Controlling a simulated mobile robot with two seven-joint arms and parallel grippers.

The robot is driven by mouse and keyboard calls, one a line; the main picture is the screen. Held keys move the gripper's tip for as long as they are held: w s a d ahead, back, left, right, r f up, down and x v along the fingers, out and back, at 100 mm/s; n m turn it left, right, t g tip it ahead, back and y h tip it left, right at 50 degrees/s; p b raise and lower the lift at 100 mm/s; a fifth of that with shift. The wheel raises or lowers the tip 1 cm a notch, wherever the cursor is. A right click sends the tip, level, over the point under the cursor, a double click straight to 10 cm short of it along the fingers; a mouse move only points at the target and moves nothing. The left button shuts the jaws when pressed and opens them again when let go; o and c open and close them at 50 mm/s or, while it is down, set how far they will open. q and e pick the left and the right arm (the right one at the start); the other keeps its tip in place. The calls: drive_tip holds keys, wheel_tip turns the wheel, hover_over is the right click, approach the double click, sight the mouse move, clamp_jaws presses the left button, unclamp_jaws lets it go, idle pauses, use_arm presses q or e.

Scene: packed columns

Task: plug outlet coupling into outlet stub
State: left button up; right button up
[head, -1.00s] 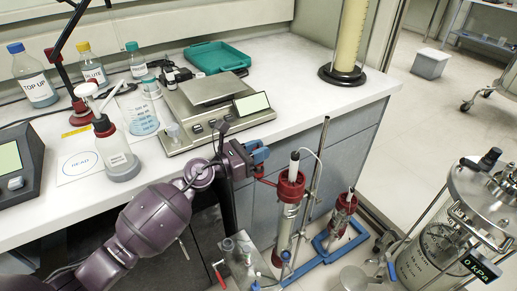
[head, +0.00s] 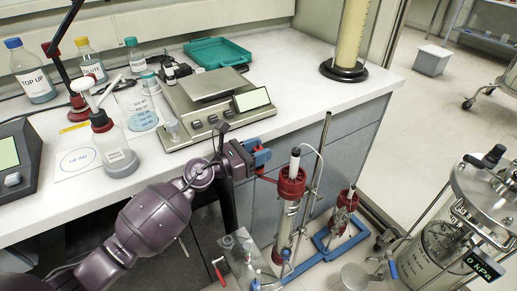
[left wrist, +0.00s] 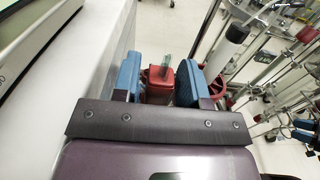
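My left gripper (head: 262,158) is at the bench's front edge, with blue finger pads on both sides of a red block (left wrist: 158,84). In the left wrist view the block nearly fills the gap between the fingers (left wrist: 160,75), and a small clear greenish piece sticks up from it. It looks gripped, and I take it to be the outlet coupling. In the head view a thin red part (head: 267,180) shows below the fingers, just left of the red-capped glass column (head: 289,215). I cannot make out the outlet stub.
A second, shorter red-capped column (head: 342,215) and a metal rod (head: 318,180) stand on a blue frame (head: 325,255). A balance (head: 215,105), bottles and a teal tray (head: 218,52) are on the bench (head: 300,75). A pressure vessel (head: 455,235) stands at right.

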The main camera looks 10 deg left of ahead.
use_arm(q)
drive_tip(key=shift+o, duration=0.9)
drive_tip(key=shift+r, duration=0.1)
use_arm(e)
drive_tip(key=shift+s, duration=0.15)
drive_tip(key=shift+s+a+f, duration=0.1)
drive_tip(key=shift+s+a, duration=0.05)
use_arm(q)
drive_tip(key=v, duration=1)
drive_tip(key=shift+s+a+b, duration=0.25)
drive_tip(key=shift+s+b, duration=0.05)
use_arm(e)
drive_tip(key=shift+w+r, duration=0.4)
drive_tip(key=shift+w, duration=0.25)
drive_tip(key=shift+a, duration=0.15)
drive_tip(key=shift+r, duration=0.1)
